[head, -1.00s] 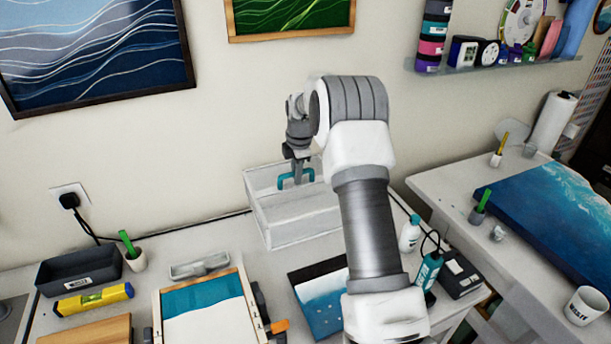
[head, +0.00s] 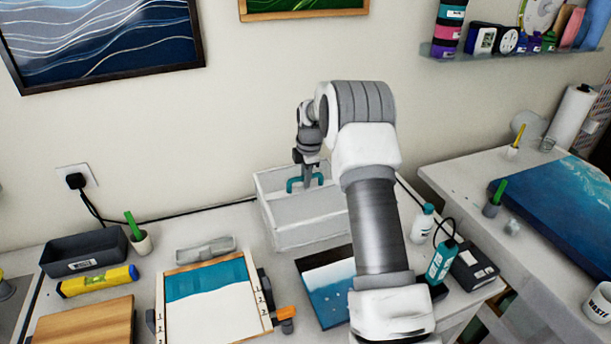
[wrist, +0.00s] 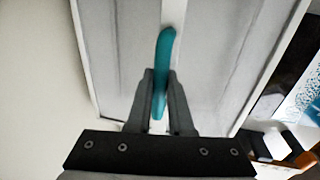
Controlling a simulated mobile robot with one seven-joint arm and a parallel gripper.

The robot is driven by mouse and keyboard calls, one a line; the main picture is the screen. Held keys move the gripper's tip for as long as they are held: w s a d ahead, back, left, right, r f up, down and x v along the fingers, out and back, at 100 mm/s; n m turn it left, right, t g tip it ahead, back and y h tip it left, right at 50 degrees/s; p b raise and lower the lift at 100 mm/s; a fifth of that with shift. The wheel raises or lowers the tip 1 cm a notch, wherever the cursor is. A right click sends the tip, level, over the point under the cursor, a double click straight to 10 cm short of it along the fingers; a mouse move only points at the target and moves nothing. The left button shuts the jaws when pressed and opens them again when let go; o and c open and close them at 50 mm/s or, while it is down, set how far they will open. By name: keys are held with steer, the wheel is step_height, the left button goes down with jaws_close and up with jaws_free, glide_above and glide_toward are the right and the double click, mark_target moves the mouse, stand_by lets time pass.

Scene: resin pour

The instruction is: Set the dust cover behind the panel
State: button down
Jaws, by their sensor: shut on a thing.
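The dust cover (head: 297,233) is a pale, see-through box with a teal handle (head: 292,186) on top. It is upright at the back of the table, near the wall, behind the small dark-blue and white panel (head: 325,292). I cannot tell whether its bottom touches the table. My gripper (head: 307,182) is above the cover, shut on its handle. In the wrist view my gripper (wrist: 161,85) has its fingers on both sides of the teal handle, over the cover's grey top (wrist: 220,50). My arm hides the panel's right part.
A framed teal and white panel (head: 205,310) lies to the left, with a clear tray (head: 205,249) behind it. A dark bin (head: 85,252) and a green-handled cup (head: 141,242) are farther left. Bottles (head: 441,262) and a dark box (head: 472,268) stand right of my arm.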

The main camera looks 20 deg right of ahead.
steer(key=shift+f, duration=0.45)
steer(key=shift+f+b, duration=0.2)
steer(key=shift+b, duration=0.1)
steer(key=c, duration=0.7)
jaws_free()
steer(key=shift+c, duration=0.2)
